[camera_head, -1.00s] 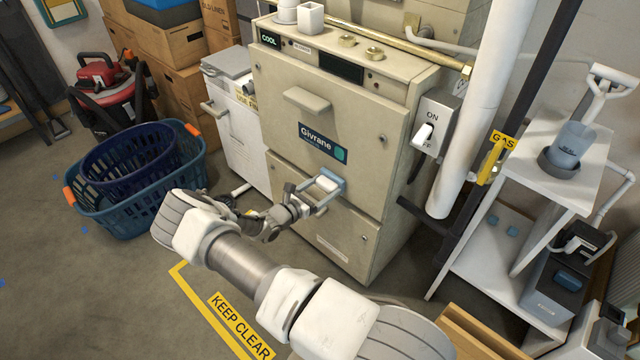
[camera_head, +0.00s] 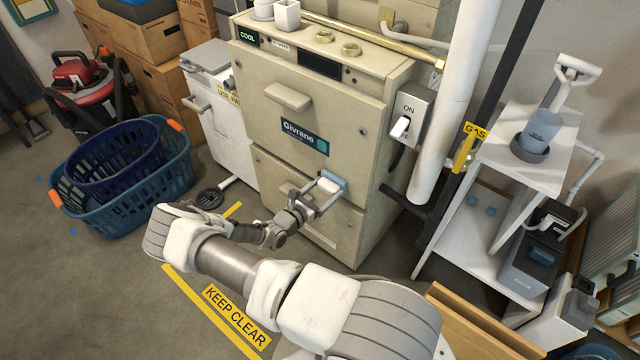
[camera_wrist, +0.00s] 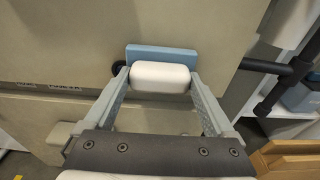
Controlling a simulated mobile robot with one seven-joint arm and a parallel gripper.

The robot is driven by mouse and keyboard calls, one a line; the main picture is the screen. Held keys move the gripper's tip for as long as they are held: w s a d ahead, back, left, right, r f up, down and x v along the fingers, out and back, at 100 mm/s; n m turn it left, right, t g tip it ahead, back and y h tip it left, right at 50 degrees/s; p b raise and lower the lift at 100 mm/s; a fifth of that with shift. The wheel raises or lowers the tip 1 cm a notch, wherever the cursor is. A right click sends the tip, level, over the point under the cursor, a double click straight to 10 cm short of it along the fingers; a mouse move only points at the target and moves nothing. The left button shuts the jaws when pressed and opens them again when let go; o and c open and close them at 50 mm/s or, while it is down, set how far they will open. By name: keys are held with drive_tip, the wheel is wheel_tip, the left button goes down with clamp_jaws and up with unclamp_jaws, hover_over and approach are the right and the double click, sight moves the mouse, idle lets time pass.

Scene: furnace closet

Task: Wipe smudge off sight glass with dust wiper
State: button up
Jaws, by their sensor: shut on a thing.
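The dust wiper has a white grip block (camera_wrist: 160,76) and a blue pad (camera_wrist: 161,54). My gripper (camera_wrist: 154,80) is shut on the white block, one finger on each side. In the head view, my gripper (camera_head: 321,191) holds the wiper (camera_head: 335,178) low on the beige furnace front, below and right of its name label. The blue pad faces the panel; I cannot tell whether it touches. A dark rounded edge (camera_wrist: 117,68) shows left of the pad in the wrist view, possibly the sight glass rim. No smudge is visible; the wiper covers that area.
The furnace (camera_head: 345,105) has a switch box (camera_head: 411,115) on its right side. A white pipe (camera_head: 455,100) and black gas pipe (camera_head: 488,90) stand beyond it. A white shelf (camera_head: 550,178) is at right. Laundry baskets (camera_head: 175,165) sit left on the floor.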

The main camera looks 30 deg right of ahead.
drive_tip(key=shift+s, duration=0.15)
drive_tip(key=shift+w+f, duration=0.1)
drive_tip(key=shift+w, duration=0.15)
drive_tip(key=shift+w+a+b, duration=0.35)
drive_tip(key=shift+w+b, duration=0.4)
drive_tip(key=shift+b, duration=0.05)
drive_tip(key=w+b, duration=0.1)
drive_tip(key=w+a+b, duration=0.1)
drive_tip(key=w, duration=0.1)
drive_tip(key=w+b, duration=0.1)
drive_tip(key=w, duration=0.1)
drive_tip(key=shift+w+a+b, duration=0.1)
drive_tip(key=shift+a+b, duration=0.15)
drive_tip(key=shift+b, duration=0.05)
drive_tip(key=shift+w+a+b, duration=0.25)
drive_tip(key=shift+w+b, duration=0.35)
drive_tip(key=shift+w+a+b, duration=0.2)
drive_tip(key=shift+w+b, duration=0.35)
drive_tip(key=shift+w, duration=0.05)
drive_tip(key=shift+w+a, duration=0.15)
drive_tip(key=shift+w, duration=0.25)
